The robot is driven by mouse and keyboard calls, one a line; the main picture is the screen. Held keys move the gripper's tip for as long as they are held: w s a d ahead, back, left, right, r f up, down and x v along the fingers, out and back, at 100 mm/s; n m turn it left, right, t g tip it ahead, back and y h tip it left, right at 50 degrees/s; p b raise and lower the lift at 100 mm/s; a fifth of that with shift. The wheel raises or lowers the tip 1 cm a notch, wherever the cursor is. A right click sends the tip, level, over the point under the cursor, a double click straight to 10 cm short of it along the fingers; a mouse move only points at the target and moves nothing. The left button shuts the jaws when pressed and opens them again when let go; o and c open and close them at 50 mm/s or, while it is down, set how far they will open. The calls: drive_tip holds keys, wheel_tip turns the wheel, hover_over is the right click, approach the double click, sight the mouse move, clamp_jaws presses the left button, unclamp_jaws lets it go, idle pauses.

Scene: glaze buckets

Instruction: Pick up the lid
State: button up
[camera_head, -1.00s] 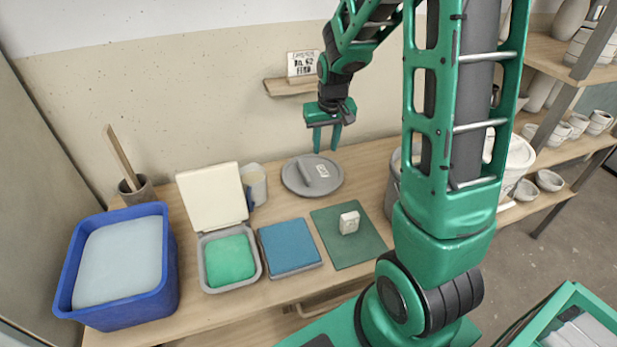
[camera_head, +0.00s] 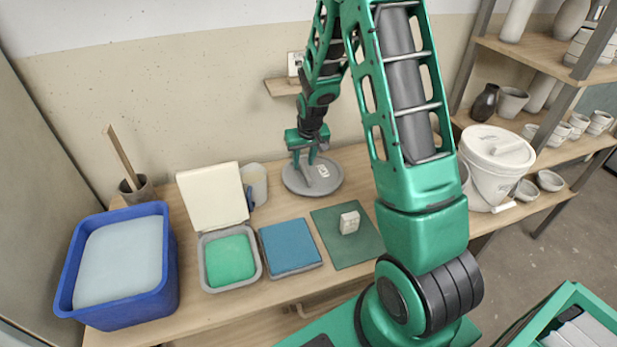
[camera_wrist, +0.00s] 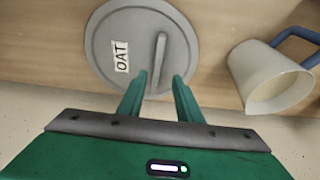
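The grey round lid (camera_head: 332,183) lies flat at the back of the wooden table. It has a raised bar handle and a white label; in the wrist view the lid (camera_wrist: 137,30) shows the label reading "OAT", and the handle (camera_wrist: 160,50) runs away from my gripper. My gripper (camera_head: 305,163) hangs, pointing down, over the lid. In the wrist view its two fingers (camera_wrist: 160,76) are apart and empty, with the near end of the handle lined up between their tips. Whether the fingertips reach down beside the handle I cannot tell.
A cream mug (camera_head: 254,181) with a blue handle stands left of the lid. Blue (camera_head: 290,247) and green (camera_head: 335,222) slabs, a tub of green glaze (camera_head: 230,260) and a blue bin (camera_head: 125,310) are nearer. A lidded white bucket (camera_head: 490,180) stands at right.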

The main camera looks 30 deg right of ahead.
sight(304, 169)
drive_tip(key=shift+d+x, duration=0.15)
drive_tip(key=shift+x, duration=1)
drive_tip(key=shift+d+x, duration=0.15)
drive_tip(key=shift+x, duration=1)
drive_tip(key=shift+s, duration=0.1)
clamp_jaws()
